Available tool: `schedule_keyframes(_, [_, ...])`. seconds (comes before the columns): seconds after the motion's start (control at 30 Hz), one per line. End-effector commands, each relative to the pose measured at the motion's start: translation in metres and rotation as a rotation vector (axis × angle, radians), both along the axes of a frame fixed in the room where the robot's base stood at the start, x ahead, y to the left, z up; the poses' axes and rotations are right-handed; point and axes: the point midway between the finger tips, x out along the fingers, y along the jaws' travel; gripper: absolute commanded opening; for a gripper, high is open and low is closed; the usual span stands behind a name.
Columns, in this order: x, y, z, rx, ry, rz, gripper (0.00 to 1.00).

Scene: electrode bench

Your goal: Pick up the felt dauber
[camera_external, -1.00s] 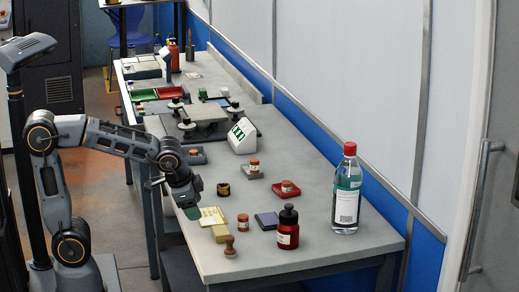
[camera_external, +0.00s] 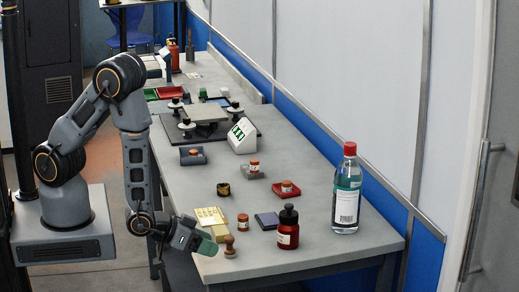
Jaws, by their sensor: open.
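A small brown piece with a rounded knob on a wider base, which looks like the felt dauber (camera_external: 229,246), stands upright near the front left edge of the bench. My gripper (camera_external: 207,245) is just left of it, at the bench's left edge, with its green-tipped end pointing right towards it. The gripper is open and nothing shows held in it. A gap between the fingers is hard to make out at this size. The dauber appears apart from the gripper.
Close behind the dauber are a tan block (camera_external: 219,232), a yellow card (camera_external: 209,216) and a small orange-brown jar (camera_external: 242,221). The front right corner is clear.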

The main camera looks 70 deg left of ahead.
Motion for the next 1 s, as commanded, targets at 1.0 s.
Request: schedule_keyframes(1.0, [0.026, 0.013, -0.011, 0.153, -0.122, -0.022, 0.60])
